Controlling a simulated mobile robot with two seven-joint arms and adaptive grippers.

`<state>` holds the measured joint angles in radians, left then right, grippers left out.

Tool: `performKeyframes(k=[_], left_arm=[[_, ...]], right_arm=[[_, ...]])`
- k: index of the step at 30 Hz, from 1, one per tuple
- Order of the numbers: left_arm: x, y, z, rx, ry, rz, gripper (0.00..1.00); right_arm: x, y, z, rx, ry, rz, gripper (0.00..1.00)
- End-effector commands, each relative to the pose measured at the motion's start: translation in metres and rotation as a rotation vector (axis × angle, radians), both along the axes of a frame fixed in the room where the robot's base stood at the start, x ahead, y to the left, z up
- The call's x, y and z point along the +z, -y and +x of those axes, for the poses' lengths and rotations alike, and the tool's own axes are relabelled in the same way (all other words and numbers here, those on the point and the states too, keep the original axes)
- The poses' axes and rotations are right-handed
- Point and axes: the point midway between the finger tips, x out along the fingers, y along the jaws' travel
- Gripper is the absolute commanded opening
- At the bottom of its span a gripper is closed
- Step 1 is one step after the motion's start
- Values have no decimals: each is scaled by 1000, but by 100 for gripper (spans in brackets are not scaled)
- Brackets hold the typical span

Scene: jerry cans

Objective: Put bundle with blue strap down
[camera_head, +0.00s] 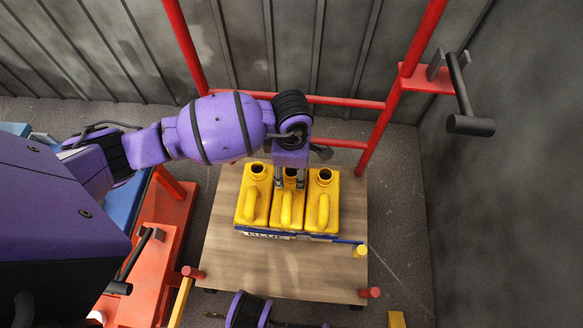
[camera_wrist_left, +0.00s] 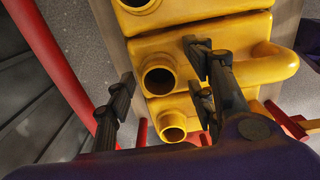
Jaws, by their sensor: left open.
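The bundle is three yellow jerry cans (camera_head: 247,212) side by side, upright on a wooden-topped platform (camera_head: 225,270). A blue strap (camera_head: 318,237) runs low along their near side, with a label partly reading "BLUE". A yellow-ended piece sticks out at the strap's right end. My left gripper (camera_head: 290,182) reaches down over the middle can, by its neck. In the left wrist view, the open fingers (camera_wrist_left: 160,92) stand on either side of an open can neck (camera_wrist_left: 158,76), apart from each other. Whether any finger touches the can is unclear. My right gripper is out of view.
Red posts and rails (camera_head: 330,102) stand behind the platform, with a dark handle (camera_head: 459,90) at upper right. Red pegs (camera_head: 370,293) mark the platform's near corners. An orange-red frame (camera_head: 150,280) lies left. Bare wood is free in front of the cans.

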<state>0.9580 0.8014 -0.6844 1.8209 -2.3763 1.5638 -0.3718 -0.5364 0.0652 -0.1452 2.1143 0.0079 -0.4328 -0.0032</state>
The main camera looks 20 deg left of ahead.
Motion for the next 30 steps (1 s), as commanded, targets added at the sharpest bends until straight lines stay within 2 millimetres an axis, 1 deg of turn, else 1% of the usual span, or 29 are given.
performKeyframes(k=[2,5,15,18,21,24,30], left_arm=[[4,0,1,0,1,-1,49],[16,0,1,-1,3,0,49],[88,0,2,-2,6,1,49],[104,0,2,-1,5,0,49],[115,0,2,-1,3,0,49],[120,0,1,0,3,1,49],[122,0,1,0,1,-1,49]], right_arm=[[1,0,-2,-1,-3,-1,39],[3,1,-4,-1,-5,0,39],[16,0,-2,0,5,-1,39],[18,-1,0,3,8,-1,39],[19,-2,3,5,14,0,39],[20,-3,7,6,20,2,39],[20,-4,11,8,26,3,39]])
